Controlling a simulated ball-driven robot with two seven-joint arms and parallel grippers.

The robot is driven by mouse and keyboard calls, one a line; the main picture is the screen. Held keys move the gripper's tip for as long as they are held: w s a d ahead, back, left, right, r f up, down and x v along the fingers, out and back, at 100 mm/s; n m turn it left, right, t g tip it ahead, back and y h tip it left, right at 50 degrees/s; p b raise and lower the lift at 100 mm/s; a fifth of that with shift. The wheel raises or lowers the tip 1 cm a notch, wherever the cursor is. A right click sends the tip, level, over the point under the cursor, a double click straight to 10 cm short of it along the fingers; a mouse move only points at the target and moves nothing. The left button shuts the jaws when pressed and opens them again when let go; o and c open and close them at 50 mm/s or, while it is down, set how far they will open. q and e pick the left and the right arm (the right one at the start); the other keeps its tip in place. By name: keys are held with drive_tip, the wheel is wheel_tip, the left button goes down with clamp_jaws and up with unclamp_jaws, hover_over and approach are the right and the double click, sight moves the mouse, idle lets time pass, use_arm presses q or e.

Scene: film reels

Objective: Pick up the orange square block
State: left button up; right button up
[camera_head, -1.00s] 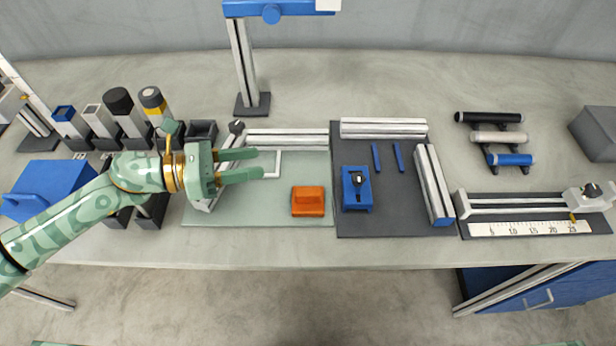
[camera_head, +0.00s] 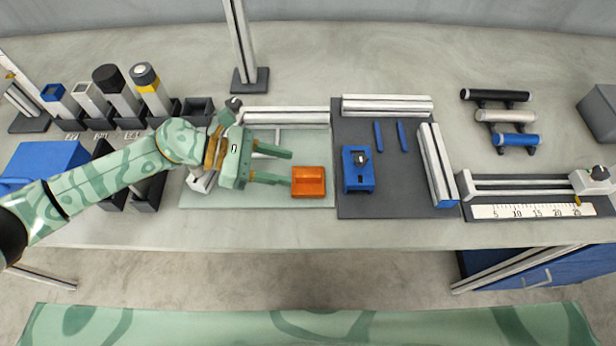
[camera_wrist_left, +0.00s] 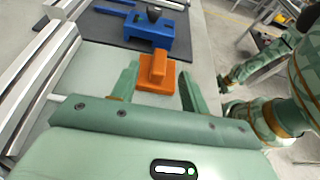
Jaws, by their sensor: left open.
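The orange square block (camera_head: 309,182) with a raised ridge lies on the pale green mat (camera_head: 240,198), near the mat's right edge. My left gripper (camera_head: 291,167) is open and empty, just left of the block, with its fingers pointing right towards it. In the left wrist view the orange block (camera_wrist_left: 158,72) shows ahead of and between the two open fingertips (camera_wrist_left: 158,80). The block does not appear to be held. My right gripper is not in the head view.
A blue clamp-like block (camera_head: 358,170) stands on the dark mat (camera_head: 390,203) right of the orange block. Silver rails (camera_head: 286,115) line the back of the green mat. Several upright cylinders and bars stand at the back left. The front table strip is clear.

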sight(310, 173)
use_arm(q)
drive_tip(key=x, duration=0.4)
drive_tip(key=shift+d+f, duration=0.1)
drive_tip(key=c, duration=1)
